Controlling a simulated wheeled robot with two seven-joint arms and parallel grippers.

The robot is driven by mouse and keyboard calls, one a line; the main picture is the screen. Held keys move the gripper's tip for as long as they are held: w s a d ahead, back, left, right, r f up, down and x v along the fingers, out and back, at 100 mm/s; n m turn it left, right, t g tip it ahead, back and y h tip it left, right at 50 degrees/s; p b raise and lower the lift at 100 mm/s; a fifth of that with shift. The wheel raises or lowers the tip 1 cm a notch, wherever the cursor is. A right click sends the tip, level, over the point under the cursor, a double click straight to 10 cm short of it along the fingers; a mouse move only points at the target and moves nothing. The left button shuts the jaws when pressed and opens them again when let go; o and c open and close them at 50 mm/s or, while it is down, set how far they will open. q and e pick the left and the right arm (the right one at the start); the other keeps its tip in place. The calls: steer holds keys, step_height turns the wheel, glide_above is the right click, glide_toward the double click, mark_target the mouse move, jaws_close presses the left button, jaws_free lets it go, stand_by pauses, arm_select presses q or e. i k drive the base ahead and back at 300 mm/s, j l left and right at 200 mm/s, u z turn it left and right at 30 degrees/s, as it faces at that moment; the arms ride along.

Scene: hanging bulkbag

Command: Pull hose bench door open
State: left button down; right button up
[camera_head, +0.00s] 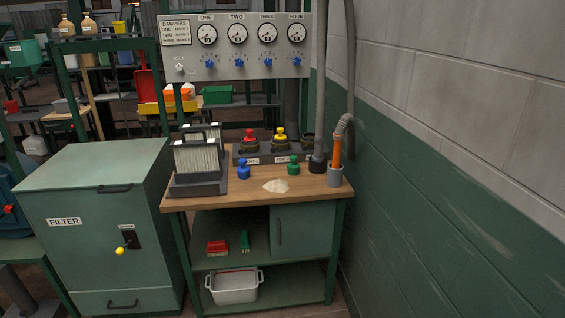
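The hose bench (308,189) has a wooden top and stands in the middle of the view. Its green door (303,229) is at the right of the upper shelf and looks shut. A dark vertical handle (279,232) sits near the door's left edge. A grey hose (344,125) comes down at the bench's right back corner, beside an orange tube (336,152) in a grey holder (334,176). Neither of my grippers shows in the head view.
A green filter cabinet (60,221) stands left of the bench. A block wall (460,160) runs close along the right. On the bench are filters (197,156), coloured knobs (243,169) and a pale powder heap (276,185). A white tub (234,286) is on the low shelf.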

mark_target(298, 228)
steer(key=i+u, duration=0.3)
steer(key=i, duration=0.5)
steer(key=i+l+u, duration=0.1)
steer(key=i+u, duration=0.25)
steer(key=i, duration=0.5)
